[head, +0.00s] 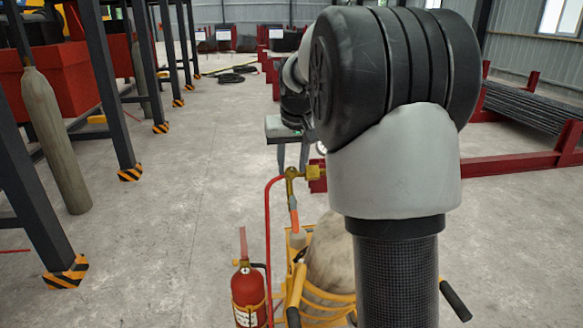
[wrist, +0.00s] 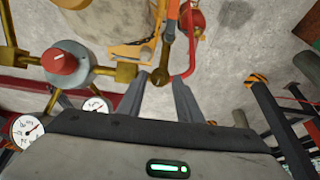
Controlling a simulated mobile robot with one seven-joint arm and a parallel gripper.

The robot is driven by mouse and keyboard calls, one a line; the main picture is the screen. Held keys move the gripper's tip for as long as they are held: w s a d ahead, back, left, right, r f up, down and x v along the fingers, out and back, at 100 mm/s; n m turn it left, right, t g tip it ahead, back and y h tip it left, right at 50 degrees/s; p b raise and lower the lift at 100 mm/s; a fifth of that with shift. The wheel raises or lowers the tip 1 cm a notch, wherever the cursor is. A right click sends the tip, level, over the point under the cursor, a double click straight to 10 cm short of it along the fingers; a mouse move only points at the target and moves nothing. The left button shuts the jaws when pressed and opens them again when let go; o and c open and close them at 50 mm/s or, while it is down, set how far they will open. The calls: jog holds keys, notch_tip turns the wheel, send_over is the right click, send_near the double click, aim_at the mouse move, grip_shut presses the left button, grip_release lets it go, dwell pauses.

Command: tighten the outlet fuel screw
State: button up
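A brass outlet fitting (wrist: 160,75) shows between my fingertips in the wrist view, with a red hose (wrist: 190,45) beside it. I cannot make out a separate screw on it. In the head view the brass fitting (head: 291,173) sits at the top of the red hose (head: 267,230). My gripper (wrist: 160,82) is open, one finger on each side of the fitting; I cannot tell if they touch it. My gripper (head: 292,163) also shows in the head view, pointing down over the fitting. My arm hides much of the regulator there.
A regulator with a red knob (wrist: 65,62) and a pressure gauge (wrist: 27,130) is left of my fingers. In the head view, a gas cylinder (head: 330,255) stands on a yellow cart (head: 295,290) beside a fire extinguisher (head: 248,290). Open floor (head: 190,220) lies left.

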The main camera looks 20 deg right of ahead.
jog(key=shift+x, duration=0.85)
jog(key=c, duration=0.8)
jog(key=shift+o, duration=0.2)
